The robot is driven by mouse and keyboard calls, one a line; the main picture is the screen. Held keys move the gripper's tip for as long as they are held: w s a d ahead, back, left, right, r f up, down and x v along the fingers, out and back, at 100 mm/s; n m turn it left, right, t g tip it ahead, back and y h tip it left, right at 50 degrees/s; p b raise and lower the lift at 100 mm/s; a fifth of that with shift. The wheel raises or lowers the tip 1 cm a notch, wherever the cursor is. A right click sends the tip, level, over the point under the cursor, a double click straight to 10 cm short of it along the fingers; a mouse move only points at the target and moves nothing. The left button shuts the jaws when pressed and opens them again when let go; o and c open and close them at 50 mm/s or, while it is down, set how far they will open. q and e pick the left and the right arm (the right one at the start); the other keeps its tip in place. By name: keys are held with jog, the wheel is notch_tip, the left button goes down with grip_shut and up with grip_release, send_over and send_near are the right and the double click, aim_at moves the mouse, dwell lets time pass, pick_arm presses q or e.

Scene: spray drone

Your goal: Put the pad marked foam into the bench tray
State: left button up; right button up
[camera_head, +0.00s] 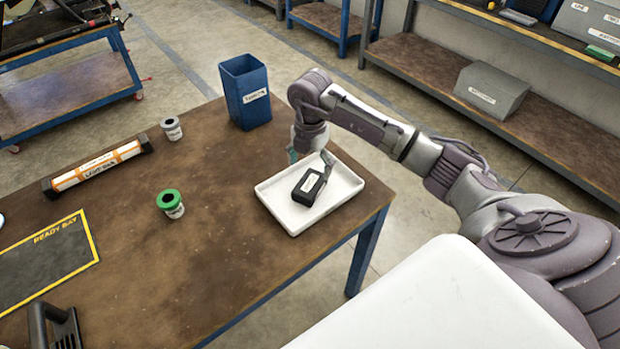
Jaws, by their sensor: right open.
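A white shallow tray (345,187) sits on the right part of the brown workbench. A small black block with a white label (308,187) lies tilted inside it; the label is too small to read, so I cannot tell whether it is the foam pad. My right gripper (311,158) is open over the tray's far edge, just behind the black block, with its fingers pointing down. I cannot tell whether a fingertip touches the block. My left gripper is not in view.
A blue bin (245,92) stands at the bench's back edge. A grey-lidded jar (172,128), a green-lidded jar (171,203) and an orange-white tube (98,166) stand or lie to the left. A yellow-bordered dark mat (45,262) is at far left. The middle front is clear.

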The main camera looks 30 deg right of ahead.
aim_at(310, 183)
jog(key=shift+r, duration=2.55)
